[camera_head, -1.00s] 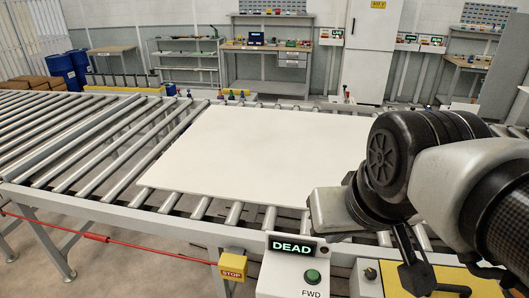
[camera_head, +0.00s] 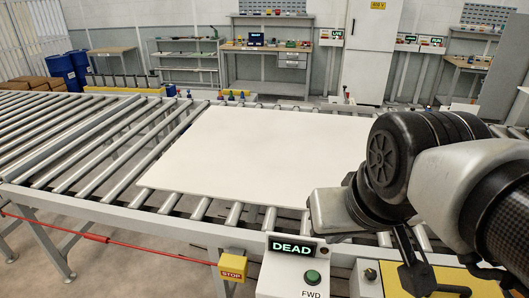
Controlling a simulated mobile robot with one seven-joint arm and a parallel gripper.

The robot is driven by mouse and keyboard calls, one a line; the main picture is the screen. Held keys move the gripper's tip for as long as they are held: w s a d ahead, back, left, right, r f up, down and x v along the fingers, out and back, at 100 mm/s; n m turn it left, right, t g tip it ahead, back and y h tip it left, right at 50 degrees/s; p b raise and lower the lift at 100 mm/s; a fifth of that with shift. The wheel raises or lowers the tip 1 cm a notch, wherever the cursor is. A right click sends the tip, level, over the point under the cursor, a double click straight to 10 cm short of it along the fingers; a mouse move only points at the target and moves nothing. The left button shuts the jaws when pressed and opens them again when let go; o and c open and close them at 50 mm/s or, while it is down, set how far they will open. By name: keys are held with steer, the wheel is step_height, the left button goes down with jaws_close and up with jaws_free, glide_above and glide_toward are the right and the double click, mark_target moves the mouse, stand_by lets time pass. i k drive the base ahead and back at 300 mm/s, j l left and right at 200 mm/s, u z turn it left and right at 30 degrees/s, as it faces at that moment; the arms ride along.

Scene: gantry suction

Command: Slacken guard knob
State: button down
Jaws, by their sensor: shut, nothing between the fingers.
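My gripper (camera_head: 428,280) is partly in view at the lower right, under my large grey and black arm. Its dark fingers reach down over a yellow guard plate (camera_head: 492,288) and look shut and empty. A dark, flat part (camera_head: 452,290) shows on or just above the yellow plate at the bottom edge; I cannot tell whether it is the guard knob or part of my gripper. Whether the fingers touch the plate is hidden. A small dark knob (camera_head: 371,273) sits on a white box just left of the plate.
A control box (camera_head: 290,270) with a lit DEAD sign and a green FWD button stands left of the plate. A yellow STOP box (camera_head: 232,268) is beside it. A white panel (camera_head: 250,150) lies on the roller conveyor (camera_head: 75,150). A red cord (camera_head: 120,240) runs along its front.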

mark_target(370, 273)
steer(key=z, duration=1.5)
steer(key=l+u, duration=0.1)
steer(key=u, duration=0.5)
steer(key=i+j+z, duration=0.1)
steer(key=k, duration=0.4)
steer(key=i+l, duration=0.5)
steer(key=i+z, duration=0.05)
